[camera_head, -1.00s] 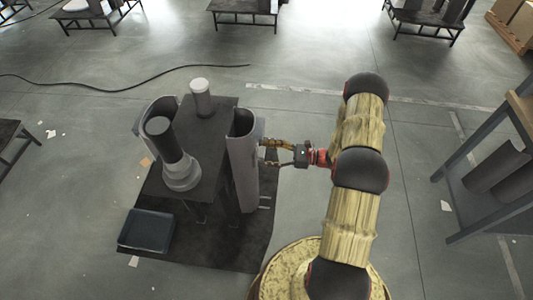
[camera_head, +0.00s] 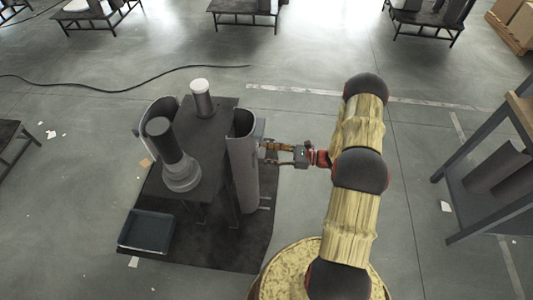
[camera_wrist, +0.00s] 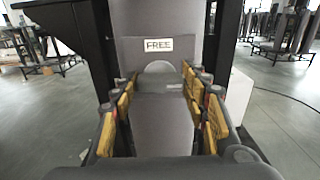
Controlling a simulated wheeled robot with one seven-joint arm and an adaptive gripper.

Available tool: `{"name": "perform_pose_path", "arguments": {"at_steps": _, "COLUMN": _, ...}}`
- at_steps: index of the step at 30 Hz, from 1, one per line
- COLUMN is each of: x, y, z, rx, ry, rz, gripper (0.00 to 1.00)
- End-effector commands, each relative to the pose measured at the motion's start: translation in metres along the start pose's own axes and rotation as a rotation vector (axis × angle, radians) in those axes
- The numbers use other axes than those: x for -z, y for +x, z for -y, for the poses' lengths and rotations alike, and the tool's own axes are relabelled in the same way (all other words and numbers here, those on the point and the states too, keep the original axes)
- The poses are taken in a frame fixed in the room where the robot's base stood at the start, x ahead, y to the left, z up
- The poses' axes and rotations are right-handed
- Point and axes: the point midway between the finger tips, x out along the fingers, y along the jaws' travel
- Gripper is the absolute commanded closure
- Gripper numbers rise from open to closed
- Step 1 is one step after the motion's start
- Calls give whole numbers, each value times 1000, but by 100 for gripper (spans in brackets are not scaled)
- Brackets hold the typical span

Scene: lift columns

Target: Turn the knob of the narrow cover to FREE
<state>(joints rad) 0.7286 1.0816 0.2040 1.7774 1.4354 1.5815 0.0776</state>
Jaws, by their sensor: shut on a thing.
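A grey curved cover (camera_head: 243,180) stands upright at the right side of a dark table in the head view. It also fills the middle of the wrist view (camera_wrist: 158,20). A white label reading FREE (camera_wrist: 158,45) is on it, above a pale half-round shape. A grey knob (camera_wrist: 163,87) lies between my fingertips, just below that shape. My gripper (camera_head: 264,149) reaches the cover from the right and is shut on the knob. In the wrist view the yellow-padded fingers (camera_wrist: 160,82) stand on both sides of it. The knob's lower part and any other marking are hidden.
The dark table (camera_head: 213,135) carries a dark cylinder on a grey base (camera_head: 170,150) and a white-topped cylinder (camera_head: 203,98). Another curved cover (camera_head: 150,112) stands at its left. A dark tray (camera_head: 147,231) lies at front left. A workbench (camera_head: 490,175) stands right.

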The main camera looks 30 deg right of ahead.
Motion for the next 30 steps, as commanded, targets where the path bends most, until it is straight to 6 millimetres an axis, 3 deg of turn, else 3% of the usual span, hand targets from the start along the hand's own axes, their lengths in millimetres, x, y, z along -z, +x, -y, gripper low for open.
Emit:
{"name": "perform_pose_path", "arguments": {"at_steps": 14, "x": 1, "y": 0, "z": 0, "rx": 0, "ry": -125, "rz": 0, "gripper": 80}}
{"name": "perform_pose_path", "arguments": {"at_steps": 30, "x": 2, "y": 0, "z": -2, "rx": 0, "ry": -613, "rz": -1, "gripper": 80}}
